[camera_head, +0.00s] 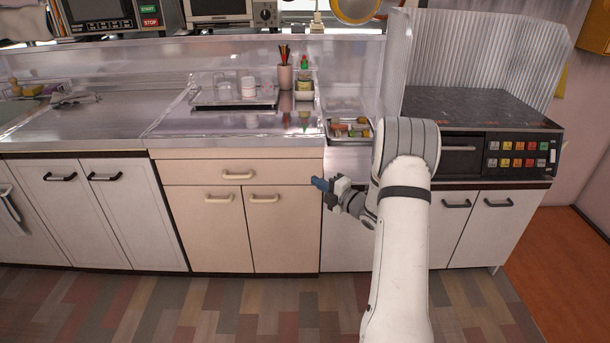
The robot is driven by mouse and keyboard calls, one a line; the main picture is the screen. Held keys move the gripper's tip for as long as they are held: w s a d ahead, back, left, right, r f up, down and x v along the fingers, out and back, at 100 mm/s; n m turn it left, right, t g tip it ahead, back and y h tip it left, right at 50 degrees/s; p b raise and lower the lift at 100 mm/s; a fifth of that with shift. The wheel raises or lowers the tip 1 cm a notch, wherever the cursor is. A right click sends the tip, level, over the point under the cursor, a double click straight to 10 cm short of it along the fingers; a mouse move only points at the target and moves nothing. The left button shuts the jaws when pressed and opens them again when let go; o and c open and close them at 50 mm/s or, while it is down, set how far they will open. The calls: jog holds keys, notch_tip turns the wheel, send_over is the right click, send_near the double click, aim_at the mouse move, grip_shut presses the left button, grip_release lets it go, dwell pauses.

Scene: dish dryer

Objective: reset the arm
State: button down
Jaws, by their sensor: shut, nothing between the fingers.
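My arm (400,240) rises from the bottom of the head view and bends at the elbow in front of the counter. Its forearm is mostly hidden behind the elbow. My gripper (318,184) points left, in front of the cabinet doors and below the counter edge. Its blue fingertips are together with nothing between them. It appears apart from the cabinets, though the exact gap is hard to tell.
The steel counter (90,120) runs along the back. A tray (235,104) with cups, a utensil holder (285,77), a bottle (304,75) and a small food tray (350,130) stand on it. A stove (470,110) is at right. The floor (200,300) at left is clear.

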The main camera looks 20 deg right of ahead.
jog(key=s+a+r+m+g+h+p, duration=0.1)
jog(key=s+r+m+h+p, duration=0.25)
jog(key=r, duration=0.35)
jog(key=s+r+m+g+h+p, duration=0.2)
jog(key=r+m+h+p, duration=0.15)
jog(key=r, duration=0.35)
jog(key=s+a+r+m+g+h+p, duration=0.1)
jog(key=s+r+m+h+p, duration=0.1)
jog(key=r+m+p, duration=0.4)
jog(key=s+a+r+m+g+p, duration=0.2)
jog(key=s+a+r+m+g, duration=0.1)
jog(key=s, duration=0.7)
jog(key=s+a+r+m+g+p, duration=0.3)
jog(key=s+a+r+m, duration=0.1)
jog(key=s, duration=0.7)
jog(key=s+a+r+m+g+p, duration=0.3)
jog(key=s+a+r, duration=0.2)
jog(key=s, duration=0.5)
jog(key=shift+s+a+r+y, duration=0.25)
jog(key=shift+s+a+y, duration=0.05)
jog(key=shift+y, duration=0.1)
